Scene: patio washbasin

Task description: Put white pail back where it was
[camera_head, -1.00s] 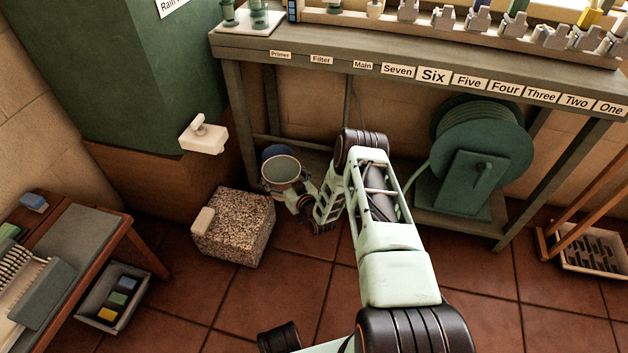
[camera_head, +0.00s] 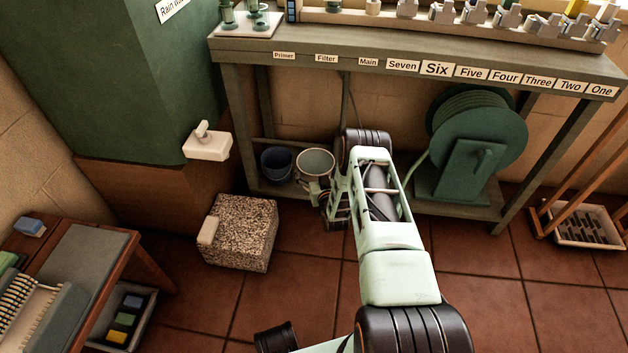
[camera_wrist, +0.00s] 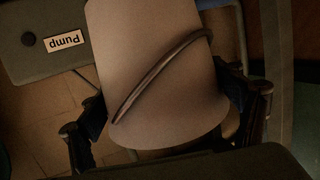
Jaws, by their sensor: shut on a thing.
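The white pail (camera_head: 315,160) is upright at the lower shelf under the bench, just right of a dark blue pail (camera_head: 277,164). My gripper (camera_head: 318,192) is shut on the white pail from the front, low on its side. In the wrist view the white pail (camera_wrist: 150,60) fills the middle, with its dark curved handle across it. The fingers of my gripper (camera_wrist: 168,125) are on either side of it. I cannot tell whether the pail's base touches the lower shelf (camera_head: 262,187); my gripper partly hides it.
A green hose reel (camera_head: 475,150) stands right of my arm under the bench (camera_head: 300,45). A speckled block (camera_head: 238,235) sits on the floor at left front. A dark panel labelled "Pump" (camera_wrist: 50,62) shows in the wrist view. Tiled floor is open in front.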

